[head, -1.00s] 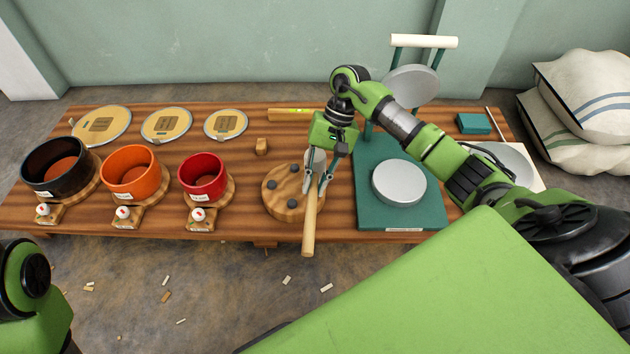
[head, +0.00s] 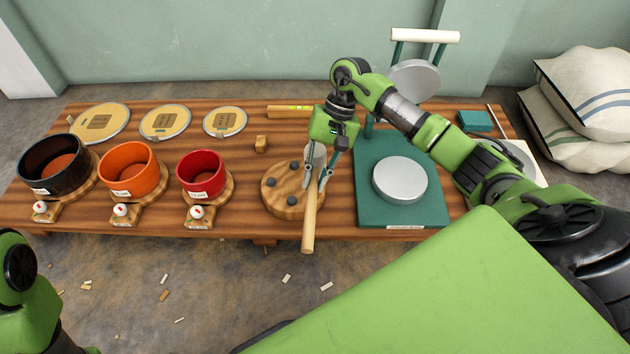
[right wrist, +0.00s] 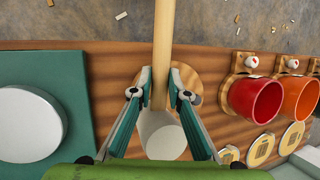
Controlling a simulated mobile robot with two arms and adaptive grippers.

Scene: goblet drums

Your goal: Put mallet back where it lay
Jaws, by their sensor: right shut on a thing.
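The mallet has a long pale wooden handle (head: 309,222) and a light grey-white head (head: 316,156). My right gripper (head: 317,181) is shut on the handle just below the head. In the right wrist view the fingertips (right wrist: 159,95) close around the handle, with the head (right wrist: 163,138) between the fingers. The mallet is over the right part of a round wooden board with dark pegs (head: 279,196), its handle end past the table's front edge. I cannot tell whether it touches the board. My left gripper is out of view; only part of that arm shows at lower left.
On the wooden table (head: 245,225) stand black (head: 52,165), orange (head: 128,170) and red (head: 201,175) drum shells at left, with round skins behind. A green press stand (head: 428,210) with a grey disc is close right of the mallet.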

